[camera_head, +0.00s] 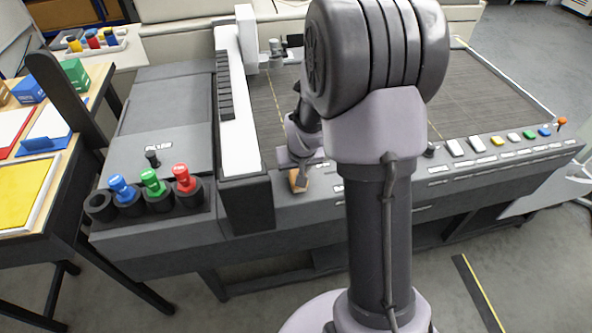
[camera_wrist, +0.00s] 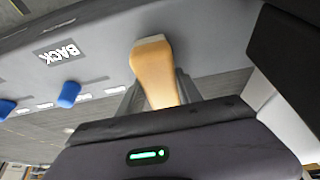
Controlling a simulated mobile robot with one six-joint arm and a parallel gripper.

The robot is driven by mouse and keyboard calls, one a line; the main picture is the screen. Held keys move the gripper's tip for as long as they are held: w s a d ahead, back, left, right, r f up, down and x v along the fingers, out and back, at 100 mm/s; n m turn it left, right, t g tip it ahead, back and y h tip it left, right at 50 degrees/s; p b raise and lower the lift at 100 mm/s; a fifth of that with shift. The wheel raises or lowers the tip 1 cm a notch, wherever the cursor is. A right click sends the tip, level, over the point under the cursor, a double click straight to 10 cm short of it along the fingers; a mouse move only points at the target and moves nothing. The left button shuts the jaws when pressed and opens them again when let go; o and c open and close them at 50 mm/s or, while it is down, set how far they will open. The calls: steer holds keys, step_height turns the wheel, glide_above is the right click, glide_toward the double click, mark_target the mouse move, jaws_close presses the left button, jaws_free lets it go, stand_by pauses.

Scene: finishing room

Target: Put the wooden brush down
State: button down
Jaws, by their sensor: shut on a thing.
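The wooden brush (camera_wrist: 153,66) is a tan wooden piece, held between the two dark fingers of my gripper (camera_wrist: 158,88) in the wrist view. In the head view the brush (camera_head: 298,181) shows as a small tan block at the front strip of the grey machine, just right of the white upright guide. My gripper (camera_head: 299,162) is above it there, partly hidden by my own arm. The wrist view shows the brush against the grey front panel (camera_wrist: 105,50). I cannot tell whether it touches the panel. Its bristles are not visible.
The white guide (camera_head: 237,120) stands close left of my gripper. Red, green and blue-topped tools stand in a black holder (camera_head: 160,208) further left. Several coloured buttons (camera_head: 497,141) line the front strip at right. The dark machine bed (camera_head: 470,90) behind is largely clear.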

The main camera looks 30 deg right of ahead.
steer(key=c, duration=0.8)
jaws_free()
steer(key=shift+f, duration=0.1)
steer(key=a+p+v, duration=0.3)
steer(key=v, duration=1.5)
steer(key=s+a+r+y, duration=0.1)
steer(key=s+a+r, duration=0.2)
steer(key=s+a, duration=0.1)
steer(key=s+a+r+t+y, duration=0.1)
steer(key=s+a+r, duration=0.1)
steer(key=s+a, duration=0.2)
steer(key=s+a+r+m+y, duration=0.1)
steer(key=s+a+r, duration=0.2)
steer(key=s+a, duration=0.2)
steer(key=shift+s+a+r, duration=0.1)
steer(key=shift+s+r, duration=0.1)
steer(key=shift+s, duration=0.7)
steer(key=shift+s+a+r, duration=0.1)
steer(key=shift+s+r, duration=0.05)
steer(key=shift+s, duration=0.75)
